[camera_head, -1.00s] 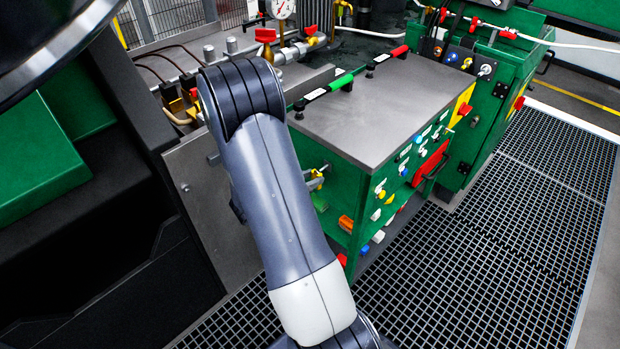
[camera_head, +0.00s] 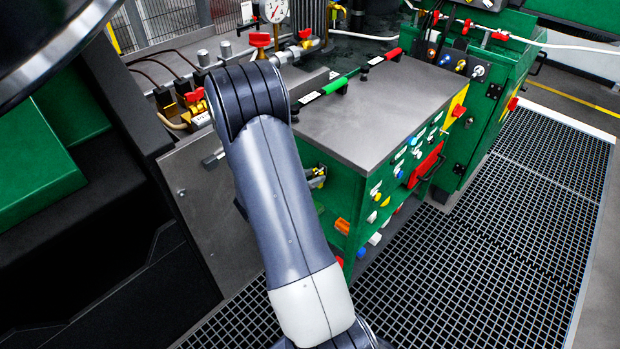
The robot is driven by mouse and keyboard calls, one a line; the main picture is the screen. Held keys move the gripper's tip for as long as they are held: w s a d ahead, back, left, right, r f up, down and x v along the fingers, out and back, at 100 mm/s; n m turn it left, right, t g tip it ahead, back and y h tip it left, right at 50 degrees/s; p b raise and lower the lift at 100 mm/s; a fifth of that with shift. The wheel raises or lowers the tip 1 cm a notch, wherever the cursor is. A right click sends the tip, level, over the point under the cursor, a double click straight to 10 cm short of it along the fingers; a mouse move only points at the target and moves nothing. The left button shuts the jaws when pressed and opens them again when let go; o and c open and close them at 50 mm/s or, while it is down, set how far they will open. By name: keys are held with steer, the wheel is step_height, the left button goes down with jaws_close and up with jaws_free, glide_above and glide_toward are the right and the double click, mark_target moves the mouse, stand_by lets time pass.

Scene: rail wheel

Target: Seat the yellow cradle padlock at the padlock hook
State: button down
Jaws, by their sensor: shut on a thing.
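My arm rises from the bottom of the view and bends at the elbow, covering much of the middle. My gripper (camera_head: 314,177) shows only as a small grey part past the right edge of the arm, beside the green cabinet's left side. It is shut on a small yellow piece, which looks like the yellow cradle padlock (camera_head: 318,184). The padlock is mostly hidden, and its tilt cannot be told. I cannot make out the padlock hook, or whether the padlock touches anything.
The green cabinet (camera_head: 335,195) with a grey top (camera_head: 375,115) stands close to the right of my arm. It bears a green handle (camera_head: 322,91) and a red handle (camera_head: 384,58). Hoses and red-handled valves are behind. Grating floor (camera_head: 480,250) is clear at right.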

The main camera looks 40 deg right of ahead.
steer(key=shift+d, duration=0.4)
steer(key=c, duration=1.1)
jaws_free()
steer(key=shift+o, duration=0.2)
steer(key=p+v, duration=0.1)
steer(key=v, duration=0.9)
steer(key=shift+a+r, duration=0.2)
steer(key=shift+a, duration=0.2)
steer(key=shift+d, duration=0.1)
steer(key=b+x, duration=0.1)
steer(key=x, duration=0.9)
steer(key=shift+d+f, duration=0.2)
steer(key=shift+d, duration=0.05)
steer(key=shift+a, duration=0.35)
steer(key=shift+d, duration=0.1)
